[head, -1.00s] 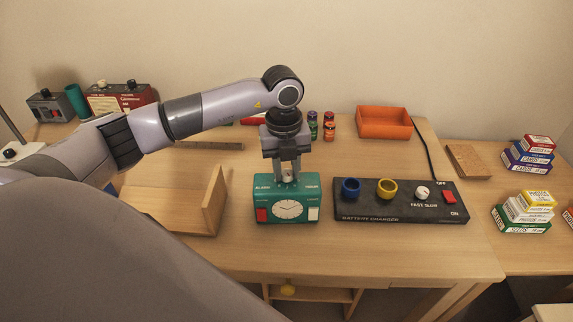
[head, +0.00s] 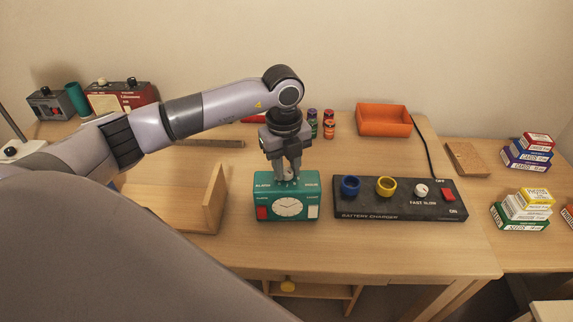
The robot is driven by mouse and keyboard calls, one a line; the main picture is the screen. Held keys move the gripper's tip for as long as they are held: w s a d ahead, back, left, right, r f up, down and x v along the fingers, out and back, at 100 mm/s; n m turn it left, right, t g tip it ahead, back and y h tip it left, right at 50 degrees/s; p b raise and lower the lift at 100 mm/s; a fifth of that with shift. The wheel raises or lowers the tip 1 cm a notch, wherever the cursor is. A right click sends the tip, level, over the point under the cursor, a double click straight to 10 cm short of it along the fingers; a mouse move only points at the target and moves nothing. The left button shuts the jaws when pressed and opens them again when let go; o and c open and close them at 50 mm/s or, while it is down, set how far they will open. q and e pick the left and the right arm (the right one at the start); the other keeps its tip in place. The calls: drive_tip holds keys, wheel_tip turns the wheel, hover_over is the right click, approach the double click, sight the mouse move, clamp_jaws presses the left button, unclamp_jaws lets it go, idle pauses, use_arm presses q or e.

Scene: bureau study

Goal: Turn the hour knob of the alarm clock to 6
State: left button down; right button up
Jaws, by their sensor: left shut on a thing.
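The teal alarm clock (head: 268,191) stands on the desk in front of my left arm. Its white dial (head: 289,208) shows on the front, with a red patch at left and a white patch at right. The words ALARM and HOUR are on the top part. My left gripper (head: 288,179) points down over the clock and is shut on the hour knob at its top. The knob is mostly hidden between the fingers, so its pointer and setting cannot be read. My right gripper is not in view.
A black battery charger (head: 400,209) with a blue cup, a yellow cup, a white knob and a red switch stands just right of the clock. A wooden stand (head: 214,200) is to the left. An orange tray (head: 384,120) and small batteries (head: 329,127) are behind.

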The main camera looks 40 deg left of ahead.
sight(285, 171)
use_arm(q)
drive_tip(key=c, duration=0.8)
unclamp_jaws()
wheel_tip(285, 171, up, 7)
drive_tip(key=shift+s+a+r+b, duration=0.1)
drive_tip(key=shift+b, duration=0.2)
